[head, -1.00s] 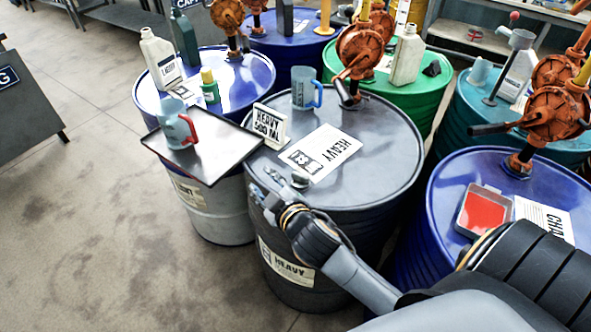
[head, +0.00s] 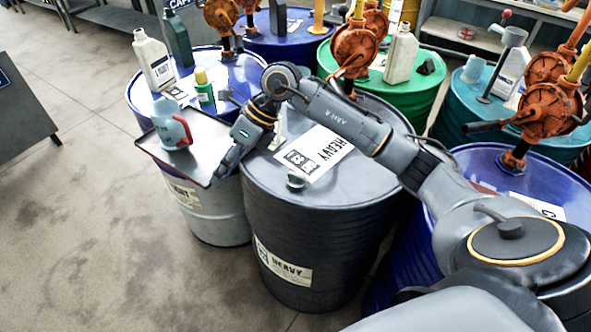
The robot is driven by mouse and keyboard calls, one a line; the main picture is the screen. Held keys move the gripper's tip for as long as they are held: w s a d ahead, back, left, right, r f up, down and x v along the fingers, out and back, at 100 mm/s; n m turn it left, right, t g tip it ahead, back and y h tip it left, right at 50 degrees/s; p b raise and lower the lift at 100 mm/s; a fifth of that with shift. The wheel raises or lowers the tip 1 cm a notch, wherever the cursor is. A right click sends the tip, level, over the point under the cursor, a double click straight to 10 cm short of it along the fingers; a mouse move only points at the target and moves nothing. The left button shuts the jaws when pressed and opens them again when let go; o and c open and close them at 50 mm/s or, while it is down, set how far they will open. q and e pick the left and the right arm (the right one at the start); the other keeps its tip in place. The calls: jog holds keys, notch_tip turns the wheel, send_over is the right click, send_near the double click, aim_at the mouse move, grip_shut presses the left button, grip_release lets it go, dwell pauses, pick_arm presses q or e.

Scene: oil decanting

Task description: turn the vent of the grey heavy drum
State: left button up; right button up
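The grey heavy drum (head: 335,225) stands in the middle of the head view with a "HEAVY" sheet (head: 314,153) on its lid. Its vent (head: 297,181) is a small dark knob near the front edge of the lid, in plain sight. How far it is turned cannot be told. My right arm reaches across the lid from the right. My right gripper (head: 223,168) points down at the right edge of the black tray, left of the vent and apart from it. Its fingers are seen side-on, so their opening is unclear. My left gripper is out of view.
An orange pump (head: 354,50) rises behind my arm. A blue drum (head: 415,255) stands close on the right. Open floor lies at the left.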

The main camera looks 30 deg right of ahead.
jog(key=d+h, duration=0.5)
jog(key=d, duration=0.6)
jog(key=m+g+h, duration=0.1)
jog(key=m+h, duration=0.1)
send_near(296, 174)
jog(key=shift+n, duration=0.3)
notch_tip(296, 174, down, 9)
jog(key=p, duration=0.3)
jog(key=shift+w+a+r, duration=0.1)
jog(key=shift+w, duration=0.05)
grip_shut()
